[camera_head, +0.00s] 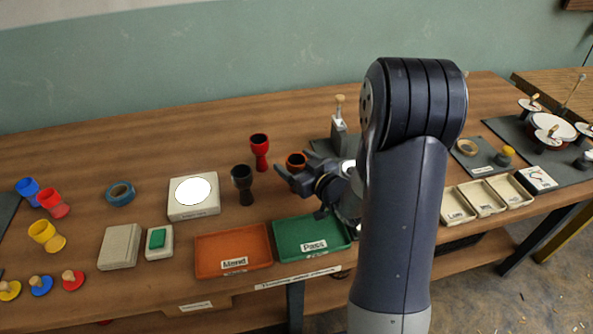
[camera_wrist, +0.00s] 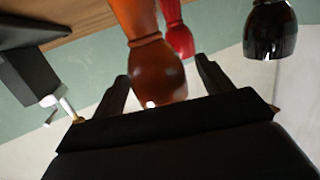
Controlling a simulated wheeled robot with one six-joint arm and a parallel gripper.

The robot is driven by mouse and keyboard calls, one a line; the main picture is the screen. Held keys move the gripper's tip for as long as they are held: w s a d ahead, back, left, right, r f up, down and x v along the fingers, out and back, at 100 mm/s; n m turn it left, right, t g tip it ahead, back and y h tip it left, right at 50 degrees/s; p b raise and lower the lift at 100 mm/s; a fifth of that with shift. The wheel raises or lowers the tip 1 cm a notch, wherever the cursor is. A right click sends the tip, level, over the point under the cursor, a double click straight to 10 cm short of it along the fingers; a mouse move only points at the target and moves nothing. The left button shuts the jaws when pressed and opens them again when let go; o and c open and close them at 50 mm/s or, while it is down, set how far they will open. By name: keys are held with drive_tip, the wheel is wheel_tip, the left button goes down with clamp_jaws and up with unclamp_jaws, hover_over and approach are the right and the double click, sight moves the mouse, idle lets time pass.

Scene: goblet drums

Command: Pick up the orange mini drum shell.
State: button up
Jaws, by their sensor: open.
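The orange mini drum shell (camera_head: 296,160) stands upright on the wooden table in the head view, its rim showing and its lower part hidden behind my gripper. It also shows in the wrist view (camera_wrist: 158,72), large and close, with its bulb end between the two fingers. My gripper (camera_head: 290,174) is open, with its fingers around or just in front of the shell.
A red goblet shell (camera_head: 260,150) and a black one (camera_head: 243,183) stand close by on the left. A grey stand with a wooden knob (camera_head: 339,120) is behind on the right. The green Pass tray (camera_head: 282,240) and orange Mend tray (camera_head: 213,252) lie in front.

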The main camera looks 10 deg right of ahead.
drive_tip(key=c, duration=1.1)
drive_tip(key=shift+o, duration=0.2)
